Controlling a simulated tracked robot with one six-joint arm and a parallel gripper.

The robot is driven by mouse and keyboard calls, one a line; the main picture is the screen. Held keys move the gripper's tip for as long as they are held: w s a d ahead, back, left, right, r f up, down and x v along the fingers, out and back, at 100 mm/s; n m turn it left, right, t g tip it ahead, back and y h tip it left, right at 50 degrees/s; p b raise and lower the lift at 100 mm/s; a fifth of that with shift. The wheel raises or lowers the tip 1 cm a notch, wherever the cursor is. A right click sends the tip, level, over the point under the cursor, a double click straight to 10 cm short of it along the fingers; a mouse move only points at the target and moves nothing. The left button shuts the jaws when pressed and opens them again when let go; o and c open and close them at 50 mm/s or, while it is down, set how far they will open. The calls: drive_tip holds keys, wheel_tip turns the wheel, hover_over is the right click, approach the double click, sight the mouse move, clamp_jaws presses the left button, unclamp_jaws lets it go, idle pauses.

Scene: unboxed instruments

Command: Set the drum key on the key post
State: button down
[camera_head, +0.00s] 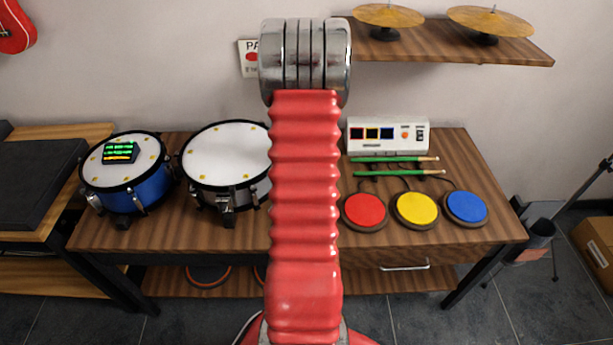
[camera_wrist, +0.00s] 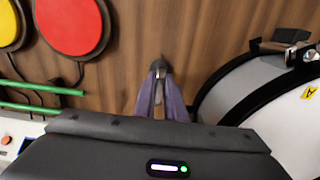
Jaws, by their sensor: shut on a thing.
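In the wrist view, my gripper (camera_wrist: 159,70) has its two purple fingers closed together over the wooden table. A small dark grey metal piece, seemingly the drum key (camera_wrist: 159,64), shows at the fingertips; the fingers hide most of it. I cannot make out the key post as a separate thing in either view. In the head view, my red arm covers the middle of the table and hides the gripper and what lies below it. I cannot tell whether the held piece touches anything.
The table (camera_head: 140,228) carries a blue drum (camera_head: 140,196) and a white-topped drum (camera_head: 226,155) left of my arm. Red (camera_head: 365,210), yellow (camera_head: 416,208) and blue pads (camera_head: 465,206), green sticks (camera_head: 390,160) and a white module (camera_head: 388,134) are to the right. A cymbal shelf (camera_head: 455,43) hangs above.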

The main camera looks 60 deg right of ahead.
drive_tip(key=shift+f, duration=0.65)
idle(0.3)
drive_tip(key=shift+r, duration=0.15)
idle(0.3)
drive_tip(key=c, duration=1.7)
unclamp_jaws()
drive_tip(key=shift+c, duration=0.2)
drive_tip(key=shift+r, duration=0.15)
drive_tip(key=shift+r, duration=0.25)
wheel_tip(320, 180, up, 13)
